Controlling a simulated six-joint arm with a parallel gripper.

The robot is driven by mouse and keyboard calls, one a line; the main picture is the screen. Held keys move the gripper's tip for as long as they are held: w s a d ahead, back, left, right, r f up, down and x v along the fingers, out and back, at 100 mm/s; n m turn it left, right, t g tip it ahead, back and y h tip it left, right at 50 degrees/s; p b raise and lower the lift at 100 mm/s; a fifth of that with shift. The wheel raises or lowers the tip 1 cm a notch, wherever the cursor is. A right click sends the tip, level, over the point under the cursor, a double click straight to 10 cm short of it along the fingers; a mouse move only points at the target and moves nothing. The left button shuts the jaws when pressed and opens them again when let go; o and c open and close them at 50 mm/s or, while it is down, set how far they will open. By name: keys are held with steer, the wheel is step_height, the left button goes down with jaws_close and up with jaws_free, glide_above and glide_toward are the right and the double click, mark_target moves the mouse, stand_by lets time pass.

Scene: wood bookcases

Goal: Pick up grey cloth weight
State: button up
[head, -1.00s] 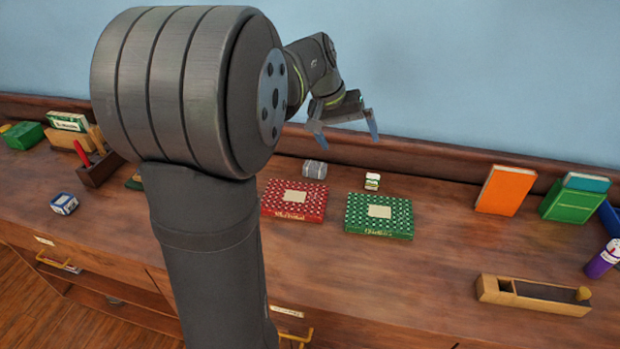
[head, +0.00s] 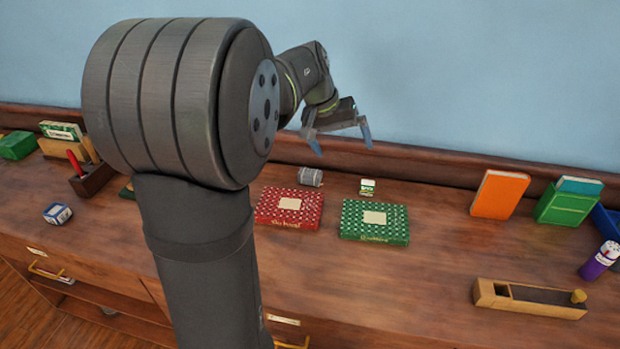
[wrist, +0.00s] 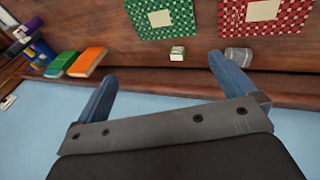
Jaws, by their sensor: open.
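The grey cloth weight (head: 310,177) lies on the wooden top behind the red patterned box, near the back ledge. It also shows in the wrist view (wrist: 238,56), just beyond the tip of my right-hand finger. My gripper (head: 343,147) is open and empty, raised above the back of the top, up and to the right of the weight in the head view. In the wrist view my gripper's (wrist: 164,72) two blue fingers stand wide apart, with the weight outside the gap, to the right.
A small green-and-white box (head: 367,187) stands right of the weight. The red box (head: 289,208) and green box (head: 375,221) lie in front. The back ledge (head: 420,166) runs behind.

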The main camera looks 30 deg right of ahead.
steer(key=shift+c, duration=0.2)
steer(key=m+t+y, duration=0.1)
steer(key=t, duration=0.3)
glide_toward(310, 172)
steer(key=x, duration=0.5)
steer(key=shift+a, duration=0.45)
steer(key=shift+d+x, duration=0.15)
steer(key=shift+x, duration=1.3)
steer(key=shift+d+x, duration=0.2)
steer(key=shift+x, duration=1.25)
steer(key=shift+r, duration=0.1)
steer(key=c, duration=1.3)
steer(key=shift+c, duration=0.7)
steer(key=shift+r, duration=0.2)
